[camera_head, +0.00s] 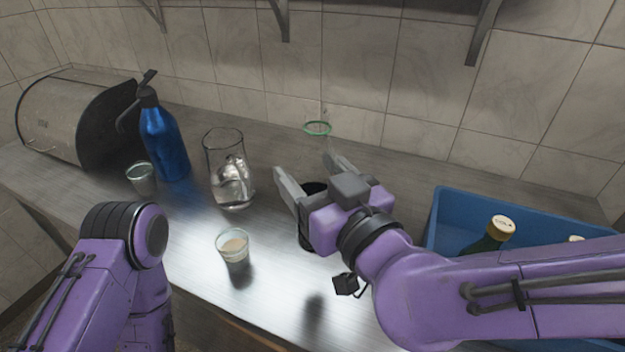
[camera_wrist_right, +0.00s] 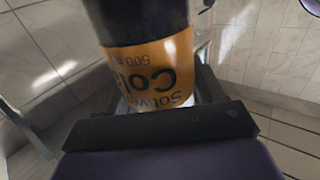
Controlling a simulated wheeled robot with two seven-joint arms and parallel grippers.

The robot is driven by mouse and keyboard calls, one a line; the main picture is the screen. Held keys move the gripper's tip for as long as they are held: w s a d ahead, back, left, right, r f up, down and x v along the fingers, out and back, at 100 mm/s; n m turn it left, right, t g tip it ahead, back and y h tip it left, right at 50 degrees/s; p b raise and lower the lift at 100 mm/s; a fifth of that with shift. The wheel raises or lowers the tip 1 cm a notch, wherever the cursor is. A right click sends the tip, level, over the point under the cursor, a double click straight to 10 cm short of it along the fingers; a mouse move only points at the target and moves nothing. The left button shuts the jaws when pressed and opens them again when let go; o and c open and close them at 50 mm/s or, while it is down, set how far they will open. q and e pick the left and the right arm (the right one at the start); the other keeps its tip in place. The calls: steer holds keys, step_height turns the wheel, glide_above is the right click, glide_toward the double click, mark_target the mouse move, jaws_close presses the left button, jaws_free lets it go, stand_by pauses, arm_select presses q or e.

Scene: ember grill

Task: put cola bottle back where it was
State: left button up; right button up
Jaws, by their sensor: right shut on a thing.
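My right gripper (camera_head: 305,168) is shut on the cola bottle (camera_head: 305,238) above the middle of the counter. In the head view only small dark parts of the bottle show, as the gripper hides most of it. In the right wrist view the dark cola bottle (camera_wrist_right: 150,65) fills the top middle, with an orange label whose writing appears upside down. Its ends are not clear in either view. My left arm comes in at the lower left, but its gripper is out of view.
A blue crate (camera_head: 452,212) at the right holds a green bottle (camera_head: 490,238). On the counter stand a small glass of pale liquid (camera_head: 233,246), a glass jug (camera_head: 230,180), a blue siphon bottle (camera_head: 165,145), a small glass (camera_head: 141,178), a green-rimmed glass (camera_head: 317,128) and a bread bin (camera_head: 65,118).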

arm_select(q)
steer(key=shift+b, duration=0.55)
arm_select(e)
steer(key=w+f, duration=0.9)
steer(key=f, duration=0.1)
steer(key=shift+w+f, duration=0.2)
steer(key=shift+f, duration=0.2)
